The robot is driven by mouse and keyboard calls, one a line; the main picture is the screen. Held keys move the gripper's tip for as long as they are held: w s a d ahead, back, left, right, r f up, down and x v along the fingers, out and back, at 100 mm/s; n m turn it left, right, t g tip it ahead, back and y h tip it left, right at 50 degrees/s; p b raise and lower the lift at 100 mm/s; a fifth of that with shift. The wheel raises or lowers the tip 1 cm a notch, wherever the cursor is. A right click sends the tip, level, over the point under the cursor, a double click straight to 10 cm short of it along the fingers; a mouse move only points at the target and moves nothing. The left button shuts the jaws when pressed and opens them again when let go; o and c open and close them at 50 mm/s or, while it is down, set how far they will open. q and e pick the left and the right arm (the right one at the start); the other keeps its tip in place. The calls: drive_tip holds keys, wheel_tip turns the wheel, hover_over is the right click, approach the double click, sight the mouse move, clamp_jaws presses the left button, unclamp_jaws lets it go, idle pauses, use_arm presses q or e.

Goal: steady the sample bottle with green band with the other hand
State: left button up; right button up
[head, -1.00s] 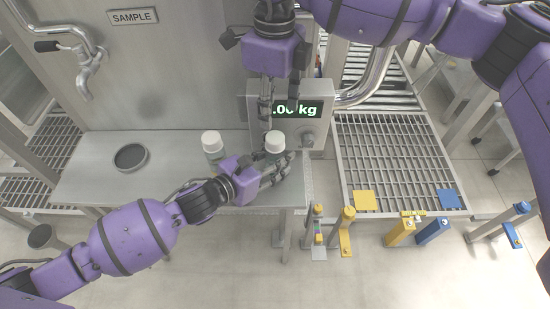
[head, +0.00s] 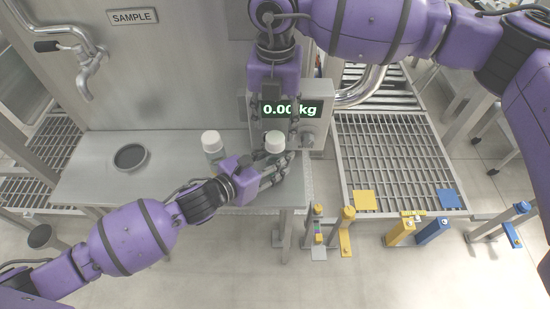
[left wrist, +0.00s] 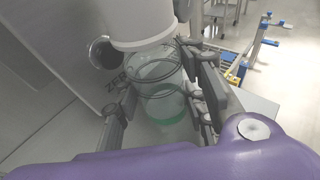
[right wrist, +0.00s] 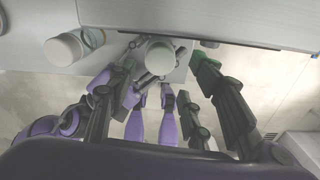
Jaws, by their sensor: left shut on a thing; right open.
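The sample bottle with green band (left wrist: 165,105) has a wide white cap and a clear body, with green on its lower part in the left wrist view. Its cap shows in the head view (head: 274,138) and in the right wrist view (right wrist: 160,56). My left gripper (head: 277,166) is shut on this bottle from the front, below the cap. My right gripper (right wrist: 165,72) is open, its fingers on either side of the bottle's cap; I cannot tell whether they touch it.
A second white-capped bottle (head: 211,142) stands just left on the steel bench (head: 95,180). A dark round recess (head: 131,157) lies farther left. The scale display (head: 290,109) reads 0.00 kg behind my right gripper, by the steel wall (head: 180,60).

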sight(277, 137)
use_arm(q)
drive_tip(key=shift+s+a+f, duration=0.1)
drive_tip(key=shift+s+f, duration=0.05)
drive_tip(key=shift+f, duration=0.3)
use_arm(e)
drive_tip(key=shift+f, duration=3.25)
drive_tip(key=shift+c, duration=0.5)
drive_tip(key=c, duration=0.8)
drive_tip(key=shift+c, duration=0.9)
use_arm(q)
drive_tip(key=shift+a, duration=0.1)
use_arm(e)
drive_tip(key=o, duration=0.6)
drive_tip(key=shift+d, duration=0.15)
clamp_jaws()
drive_tip(key=shift+w+r, duration=0.1)
drive_tip(key=shift+r, duration=0.6)
